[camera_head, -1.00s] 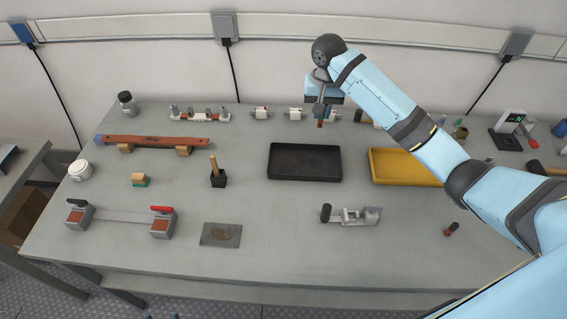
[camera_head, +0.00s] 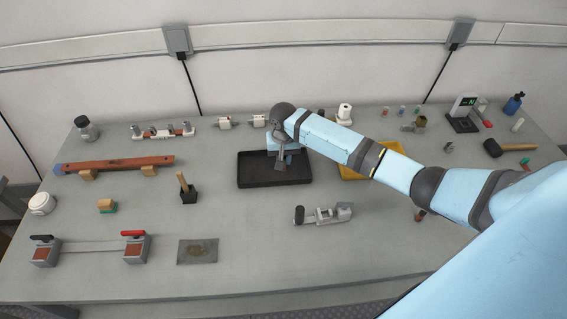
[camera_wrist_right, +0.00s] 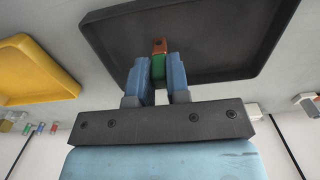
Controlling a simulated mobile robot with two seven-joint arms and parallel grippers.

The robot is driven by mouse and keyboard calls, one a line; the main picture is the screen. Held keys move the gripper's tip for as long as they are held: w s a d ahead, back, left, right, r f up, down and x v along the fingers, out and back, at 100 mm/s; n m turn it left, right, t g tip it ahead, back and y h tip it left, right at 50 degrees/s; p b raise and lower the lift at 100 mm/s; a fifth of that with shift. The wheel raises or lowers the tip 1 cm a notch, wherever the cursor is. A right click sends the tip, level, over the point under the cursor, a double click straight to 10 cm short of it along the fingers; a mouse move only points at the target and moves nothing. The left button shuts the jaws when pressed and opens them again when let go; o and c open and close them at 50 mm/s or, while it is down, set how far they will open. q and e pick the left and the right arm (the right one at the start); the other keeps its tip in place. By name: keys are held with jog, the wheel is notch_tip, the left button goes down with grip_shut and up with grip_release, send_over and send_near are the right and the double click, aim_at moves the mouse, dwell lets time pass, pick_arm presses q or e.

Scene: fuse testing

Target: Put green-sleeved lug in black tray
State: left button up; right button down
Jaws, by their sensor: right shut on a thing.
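The black tray (camera_head: 248,181) lies in the middle of the bench, left of the yellow tray. My right gripper (camera_head: 281,160) is over the far part of the black tray in the head view. In the right wrist view my right gripper (camera_wrist_right: 160,75) is shut on the green-sleeved lug (camera_wrist_right: 158,68), which has a copper-coloured end. Behind the lug, the black tray (camera_wrist_right: 225,60) fills much of that view. I cannot tell whether the lug touches the tray floor. My left gripper does not show.
The yellow tray (camera_head: 350,174) stands right of the black one, partly behind my right arm. A grey clamp fixture (camera_head: 323,214) stands in front, and a small black holder with a wooden handle (camera_head: 187,190) stands to the left.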

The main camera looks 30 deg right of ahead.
jog(key=shift+f, duration=1.4)
jog(key=c, duration=1.1)
grip_release()
jog(key=shift+f, duration=0.15)
